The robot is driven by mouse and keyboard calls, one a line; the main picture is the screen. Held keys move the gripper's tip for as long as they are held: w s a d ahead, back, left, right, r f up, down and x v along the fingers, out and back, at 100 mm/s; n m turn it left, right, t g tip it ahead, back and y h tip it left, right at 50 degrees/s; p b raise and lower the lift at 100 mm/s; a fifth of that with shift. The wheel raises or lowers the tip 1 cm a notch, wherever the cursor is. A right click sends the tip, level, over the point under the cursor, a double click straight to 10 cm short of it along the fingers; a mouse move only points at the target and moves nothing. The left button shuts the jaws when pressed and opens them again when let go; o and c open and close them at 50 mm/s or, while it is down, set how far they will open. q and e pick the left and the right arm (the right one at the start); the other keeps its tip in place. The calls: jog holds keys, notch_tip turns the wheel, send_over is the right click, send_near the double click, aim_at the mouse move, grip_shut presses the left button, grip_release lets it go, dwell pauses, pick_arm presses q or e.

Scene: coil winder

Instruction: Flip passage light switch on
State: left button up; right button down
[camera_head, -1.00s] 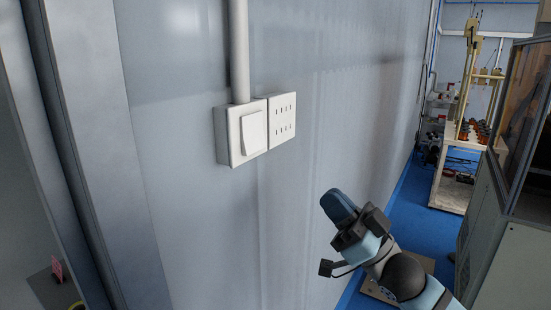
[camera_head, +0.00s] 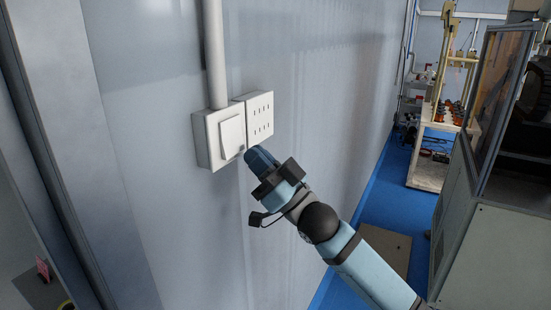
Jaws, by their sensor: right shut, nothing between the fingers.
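The passage light switch (camera_head: 231,137) is a white rocker in a square white box on the grey wall, below a vertical conduit. The rocker looks tilted in its frame; I cannot tell whether it is on or off. My right gripper (camera_head: 256,157) is shut and empty. Its blue fingertips are just right of the rocker's lower right corner, in front of the box's lower right edge. I cannot tell whether they touch it. My left gripper is not in view.
A white socket plate (camera_head: 260,117) adjoins the switch on its right. The conduit (camera_head: 214,60) runs up from the switch box. A metal door frame (camera_head: 60,150) stands at left. A grey machine cabinet (camera_head: 490,250) stands at right, with blue floor (camera_head: 385,205) between.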

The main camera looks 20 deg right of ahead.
jog(key=shift+w+a, duration=0.25)
